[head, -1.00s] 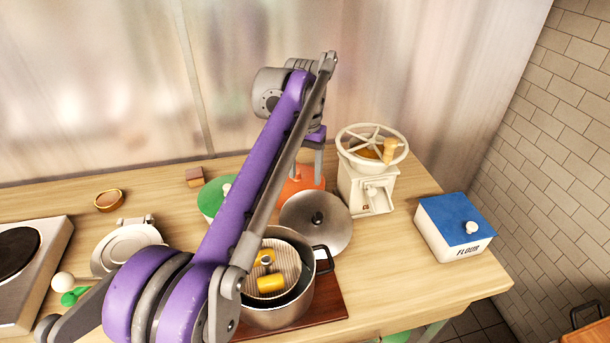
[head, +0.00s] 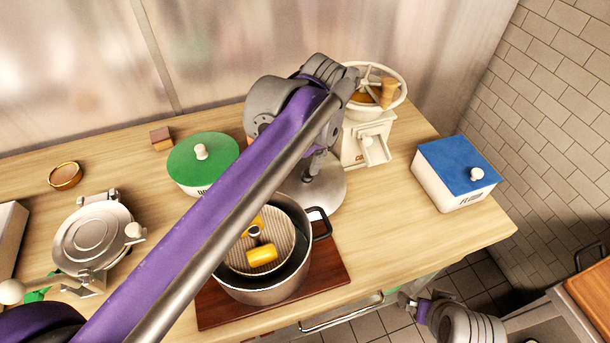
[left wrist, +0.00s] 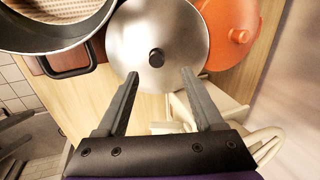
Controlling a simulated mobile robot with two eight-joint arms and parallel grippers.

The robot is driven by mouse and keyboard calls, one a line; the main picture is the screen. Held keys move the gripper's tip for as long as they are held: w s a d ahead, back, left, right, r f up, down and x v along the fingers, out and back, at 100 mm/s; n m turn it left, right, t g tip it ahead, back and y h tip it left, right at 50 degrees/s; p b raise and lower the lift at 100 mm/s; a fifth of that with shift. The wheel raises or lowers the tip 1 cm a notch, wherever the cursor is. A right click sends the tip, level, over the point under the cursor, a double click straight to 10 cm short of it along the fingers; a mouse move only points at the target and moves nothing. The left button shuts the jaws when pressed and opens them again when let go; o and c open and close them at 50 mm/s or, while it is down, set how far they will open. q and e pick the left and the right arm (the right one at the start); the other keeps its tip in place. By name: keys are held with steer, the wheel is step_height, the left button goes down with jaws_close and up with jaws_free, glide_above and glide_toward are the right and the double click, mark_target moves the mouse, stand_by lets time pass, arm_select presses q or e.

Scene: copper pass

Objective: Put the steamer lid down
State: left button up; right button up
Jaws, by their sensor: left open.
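The steamer lid is a round grey metal disc (head: 332,197) lying on the wooden counter behind the pot, partly hidden by my left arm in the head view. In the left wrist view the lid (left wrist: 180,30) shows its black knob (left wrist: 157,57) facing up. My left gripper (left wrist: 160,73) is open and empty, its fingers spread on either side below the knob in the picture, not closed on it. The steel pot (head: 265,292) holds a ribbed steamer insert with yellow pieces. Part of my right arm with its gripper (head: 412,302) shows at the lower right; its jaws are unclear.
The orange lidded pot (left wrist: 232,45) sits beside the lid. A white grinder (head: 365,140), a flour box (head: 455,185), a green-lidded container (head: 203,165) and a metal press (head: 92,238) stand on the counter. The front right of the counter is clear.

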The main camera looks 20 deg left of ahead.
mark_target(307, 177)
arm_select(q)
steer(key=x, duration=0.8)
steer(key=shift+d+f, duration=0.35)
jaws_close()
stand_by(1.0)
